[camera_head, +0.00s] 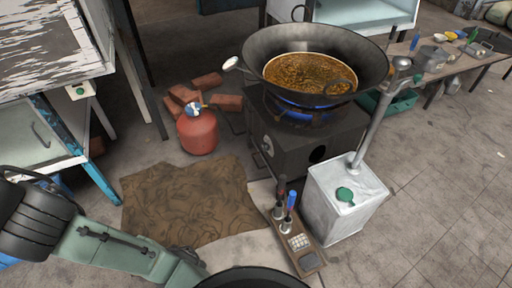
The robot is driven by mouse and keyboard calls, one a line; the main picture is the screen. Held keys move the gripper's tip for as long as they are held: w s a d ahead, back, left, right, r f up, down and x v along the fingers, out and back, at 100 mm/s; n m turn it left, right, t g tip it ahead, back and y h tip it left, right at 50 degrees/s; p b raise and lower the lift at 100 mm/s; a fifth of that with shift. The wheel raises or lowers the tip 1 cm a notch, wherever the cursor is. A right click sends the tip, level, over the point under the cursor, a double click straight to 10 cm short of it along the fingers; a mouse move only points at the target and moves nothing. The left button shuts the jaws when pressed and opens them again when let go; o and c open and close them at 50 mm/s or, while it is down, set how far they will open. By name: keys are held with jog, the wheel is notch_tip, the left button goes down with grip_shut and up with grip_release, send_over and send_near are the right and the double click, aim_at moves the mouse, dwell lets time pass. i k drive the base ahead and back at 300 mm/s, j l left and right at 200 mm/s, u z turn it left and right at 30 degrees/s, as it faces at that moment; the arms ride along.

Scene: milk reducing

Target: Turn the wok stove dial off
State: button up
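The wok stove (325,140) is a dark box in the upper middle. Blue flame (292,101) shows at its burner, under a large black wok (258,48) holding a brown, bubbling-looking mixture (308,71). A small grey round part (267,143) on the stove's left side may be the dial; it is too small to tell its setting. My green-grey arm reaches in from the lower left and leaves the frame at the bottom. My gripper is not in view, so its state and distance from the stove are hidden.
A white metal can (340,210) with a green cap stands before the stove, beside a grey pipe. A red gas cylinder (198,132) and bricks (207,81) are left. A narrow tool board (307,262) and brown cloth (190,200) lie in front.

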aim_at(266, 146)
jog(key=j+z, duration=0.3)
jog(key=j, duration=0.95)
jog(key=i+j+z, duration=0.1)
jog(key=j, duration=0.45)
jog(key=j+z, duration=0.15)
jog(key=j, duration=0.4)
jog(key=i+j, duration=0.1)
jog(key=i, duration=0.15)
